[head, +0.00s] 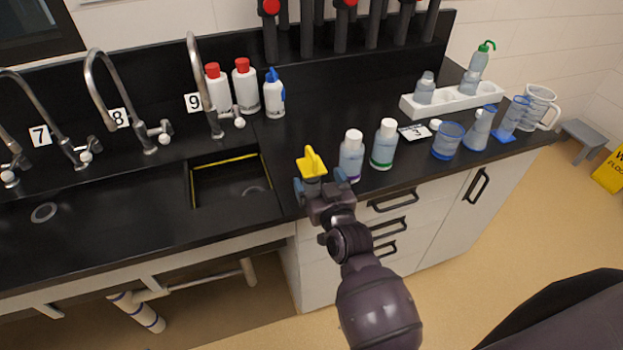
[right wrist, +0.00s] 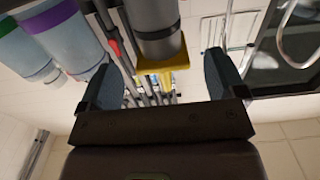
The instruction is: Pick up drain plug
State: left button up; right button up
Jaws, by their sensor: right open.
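The drain plug (head: 312,163) has a yellow top with an upright tab and a grey round body. It stands on the black counter to the right of the sink marked 9. My right gripper (head: 321,187) is at the counter's front edge, right at the plug. In the right wrist view the plug (right wrist: 162,62) shows upside down, between and just beyond the two open fingers (right wrist: 163,88). No grip on it shows. The plug's lower part is partly hidden by the gripper in the head view. My left gripper is not in view.
A purple-banded bottle (head: 351,156) stands close to the right of the gripper, with a green-banded bottle (head: 384,146) beyond it. The open sink basin (head: 230,183) lies to the left. Red-capped bottles (head: 245,87) and a curved tap (head: 201,85) stand behind.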

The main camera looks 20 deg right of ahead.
aim_at(311, 165)
jog(key=w, duration=0.4)
jog(key=shift+a, duration=0.2)
jog(key=shift+w, duration=0.45)
jog(key=c, duration=1.1)
jog(key=shift+c, duration=0.3)
jog(key=shift+r, duration=0.15)
